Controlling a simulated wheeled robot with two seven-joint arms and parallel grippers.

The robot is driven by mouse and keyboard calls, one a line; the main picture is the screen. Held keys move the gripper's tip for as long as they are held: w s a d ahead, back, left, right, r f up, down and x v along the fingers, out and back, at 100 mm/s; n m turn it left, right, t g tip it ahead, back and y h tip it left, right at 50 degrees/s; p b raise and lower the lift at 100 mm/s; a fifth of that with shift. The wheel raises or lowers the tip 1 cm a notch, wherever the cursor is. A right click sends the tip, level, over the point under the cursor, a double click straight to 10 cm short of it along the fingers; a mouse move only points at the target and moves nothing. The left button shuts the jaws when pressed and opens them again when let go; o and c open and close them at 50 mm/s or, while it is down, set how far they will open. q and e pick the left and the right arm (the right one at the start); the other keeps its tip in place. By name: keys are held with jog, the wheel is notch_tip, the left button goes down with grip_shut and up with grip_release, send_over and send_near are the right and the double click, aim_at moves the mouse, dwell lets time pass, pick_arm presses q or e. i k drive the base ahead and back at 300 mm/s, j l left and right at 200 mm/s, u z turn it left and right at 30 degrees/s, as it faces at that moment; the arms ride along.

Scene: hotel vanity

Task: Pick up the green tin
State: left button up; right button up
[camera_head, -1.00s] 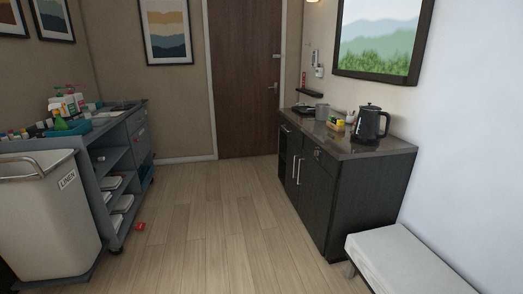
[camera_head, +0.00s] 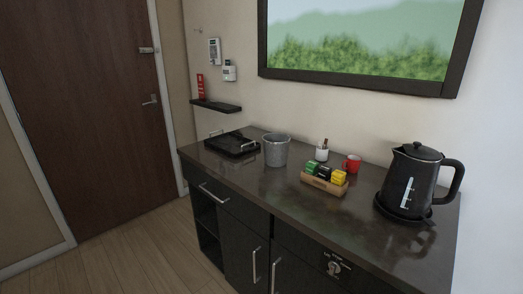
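A small wooden caddy (camera_head: 323,185) stands on the dark vanity top. It holds small tins in a row: a green tin (camera_head: 312,168) at the left end, a dark one (camera_head: 324,172) in the middle and a yellow one (camera_head: 338,177) at the right. The green tin sits close against the dark one. Neither of my grippers is in view.
The counter (camera_head: 292,213) has free room in front of the caddy. A grey bin (camera_head: 276,151) stands left, a black tray (camera_head: 232,144) farther left. A white cup (camera_head: 322,154) and red mug (camera_head: 352,164) are behind; a black kettle (camera_head: 409,184) is at right.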

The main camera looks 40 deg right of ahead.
aim_at(312, 168)
jog(key=i+j+z, duration=0.1)
jog(key=i+z, duration=0.35)
jog(key=i+j+z, duration=0.25)
jog(key=i+z, duration=0.2)
jog(key=i+j+z, duration=0.8)
jog(key=j+z, duration=0.15)
